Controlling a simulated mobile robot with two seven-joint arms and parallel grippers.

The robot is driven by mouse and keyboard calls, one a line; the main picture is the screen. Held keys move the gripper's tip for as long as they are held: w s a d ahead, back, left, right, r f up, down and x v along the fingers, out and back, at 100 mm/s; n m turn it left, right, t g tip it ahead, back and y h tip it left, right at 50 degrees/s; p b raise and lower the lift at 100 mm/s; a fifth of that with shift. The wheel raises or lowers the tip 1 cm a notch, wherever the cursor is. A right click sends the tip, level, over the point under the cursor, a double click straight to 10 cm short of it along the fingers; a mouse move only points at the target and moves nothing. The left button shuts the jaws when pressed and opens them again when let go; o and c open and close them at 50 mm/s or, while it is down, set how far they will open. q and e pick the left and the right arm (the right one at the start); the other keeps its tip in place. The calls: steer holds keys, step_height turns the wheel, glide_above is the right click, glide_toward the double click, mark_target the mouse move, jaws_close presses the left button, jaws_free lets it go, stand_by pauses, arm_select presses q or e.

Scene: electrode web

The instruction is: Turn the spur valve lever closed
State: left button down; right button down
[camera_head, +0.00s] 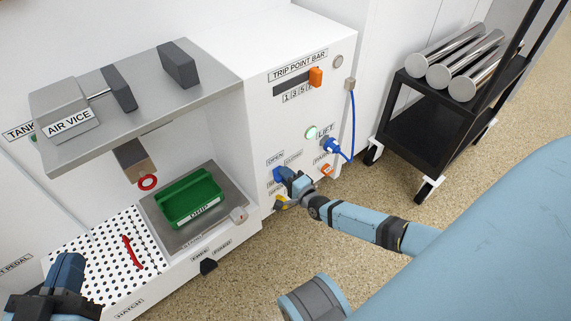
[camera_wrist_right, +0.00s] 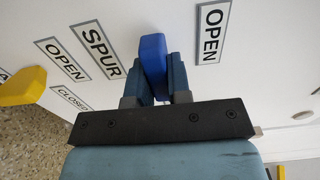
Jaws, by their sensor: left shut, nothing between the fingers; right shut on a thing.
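The blue lever (camera_head: 279,173) is on the white cabinet's front, between an OPEN label above and a SPUR label below. In the right wrist view the blue lever (camera_wrist_right: 153,53) stands between my two fingers, with the SPUR label (camera_wrist_right: 95,50) to its left and an OPEN label (camera_wrist_right: 211,31) to its right. My right gripper (camera_wrist_right: 155,72) is shut on it; in the head view the gripper (camera_head: 291,182) covers part of the lever and its labels. My left gripper (camera_head: 68,270) is shut and empty at the lower left, away from the levers.
A yellow lever (camera_head: 281,204) sits just below the blue one, near my right gripper; it also shows in the wrist view (camera_wrist_right: 22,86). A black cart (camera_head: 430,135) stands right.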

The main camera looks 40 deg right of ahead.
arm_select(q)
steer(key=shift+r, duration=0.1)
stand_by(0.3)
arm_select(e)
steer(key=c, duration=1.1)
jaws_free()
steer(key=shift+o, duration=0.2)
arm_select(q)
steer(key=shift+s, duration=0.1)
arm_select(e)
steer(key=shift+s, duration=0.1)
arm_select(q)
steer(key=shift+s+d+f+n+g+y+p, duration=0.15)
steer(key=shift+s+d+f+n+g+p, duration=0.1)
steer(key=shift+s+n+p, duration=0.4)
steer(key=shift+s+d+f+n+g+y+p, duration=0.15)
steer(key=shift+d+n+g+p, duration=0.2)
steer(key=shift+p, duration=0.55)
steer(key=shift+s+d+f+n+g+y+p, duration=0.1)
steer(key=shift+s+d+f+n+g+p, duration=0.1)
steer(key=shift+s+n+p, duration=0.35)
arm_select(e)
steer(key=s+d, duration=0.1)
steer(key=s, duration=1.2)
steer(key=shift+s, duration=0.3)
